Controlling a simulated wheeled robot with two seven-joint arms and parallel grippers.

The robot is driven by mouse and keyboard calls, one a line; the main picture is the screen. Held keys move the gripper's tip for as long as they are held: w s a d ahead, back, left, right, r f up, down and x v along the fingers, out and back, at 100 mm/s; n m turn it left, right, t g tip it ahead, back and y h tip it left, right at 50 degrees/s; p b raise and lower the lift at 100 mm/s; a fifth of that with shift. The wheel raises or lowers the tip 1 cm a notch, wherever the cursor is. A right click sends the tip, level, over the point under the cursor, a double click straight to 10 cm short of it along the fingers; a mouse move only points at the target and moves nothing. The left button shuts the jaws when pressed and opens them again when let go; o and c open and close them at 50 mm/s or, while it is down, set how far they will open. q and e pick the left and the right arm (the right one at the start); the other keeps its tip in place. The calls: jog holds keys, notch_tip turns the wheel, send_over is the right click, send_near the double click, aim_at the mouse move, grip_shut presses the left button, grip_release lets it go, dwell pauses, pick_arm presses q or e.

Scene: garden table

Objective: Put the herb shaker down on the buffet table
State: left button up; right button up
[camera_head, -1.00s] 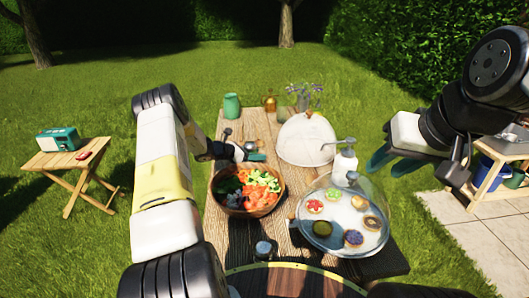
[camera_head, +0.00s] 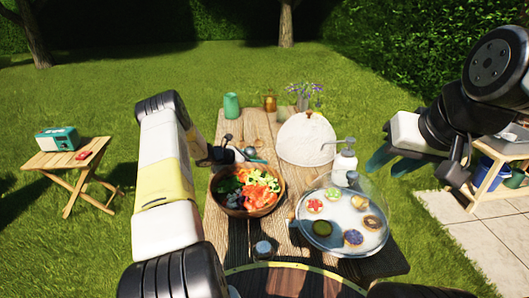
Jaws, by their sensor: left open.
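My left gripper (camera_head: 246,154) is open over the wooden buffet table (camera_head: 232,240), just behind the salad bowl. A small dark-topped item (camera_head: 250,151) shows at its fingers; it may be the herb shaker, but it is too small and partly hidden to be sure. I cannot tell whether the fingers touch it. Another small jar with a metal lid (camera_head: 263,248) stands at the table's near edge. My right gripper (camera_head: 391,162) is open and empty, off the table's right side.
A salad bowl (camera_head: 225,201), a glass-covered tray of tarts (camera_head: 345,246), a pump bottle (camera_head: 345,164) and a white dome (camera_head: 307,140) crowd the table. A green cup (camera_head: 231,105), amber bottle (camera_head: 270,101) and flowers (camera_head: 304,94) stand at the back.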

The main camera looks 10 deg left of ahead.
pick_arm(q)
jog(key=v, duration=1.1)
jog(key=shift+s+a+r, duration=0.1)
jog(key=shift+a, duration=0.05)
jog(key=shift+s+r, duration=0.15)
jog(key=shift+r, duration=0.15)
jog(key=s+d+r+m+g+y, duration=0.1)
jog(key=s+d+r+m+g, duration=0.1)
jog(key=s+d+r+m, duration=0.4)
jog(key=s+d+r+m+g, duration=0.1)
jog(key=s+d+r+m, duration=0.2)
jog(key=r, duration=0.5)
jog(key=s+d+r+m+g+y, duration=0.1)
jog(key=s+d+r+m+g, duration=0.1)
jog(key=s+d+r+m, duration=0.4)
jog(key=s+r+m+t+y, duration=0.1)
jog(key=s+r+m, duration=0.3)
jog(key=s, duration=0.8)
jog(key=s+r+m+t+y, duration=0.1)
jog(key=s+r+m+y, duration=0.3)
jog(key=s+m, duration=0.4)
jog(key=s+r, duration=0.1)
jog(key=s, duration=0.3)
jog(key=shift+a+y, duration=0.3)
jog(key=shift+a, duration=0.05)
